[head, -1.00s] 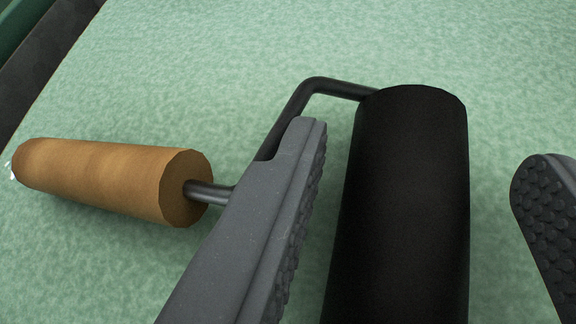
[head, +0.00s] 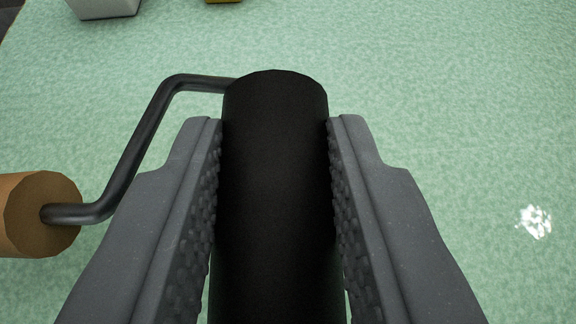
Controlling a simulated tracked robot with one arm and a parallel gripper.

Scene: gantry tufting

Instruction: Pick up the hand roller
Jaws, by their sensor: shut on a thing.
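The hand roller (head: 272,170) has a black cylinder, a bent dark metal rod and a wooden handle (head: 35,215) at the left edge of the head view. My gripper (head: 275,135) is shut on the black cylinder, with one grey studded finger on each side of it. The rod runs from the far end of the cylinder, round the outside of the left finger, to the handle. The near end of the cylinder is cut off by the lower picture edge. I cannot tell how high the roller is above the green surface.
The mottled green surface (head: 450,110) is clear on the right apart from a small white bright patch (head: 535,221). A pale box-like thing (head: 105,8) and a bit of a yellow thing (head: 223,1) stand at the top edge.

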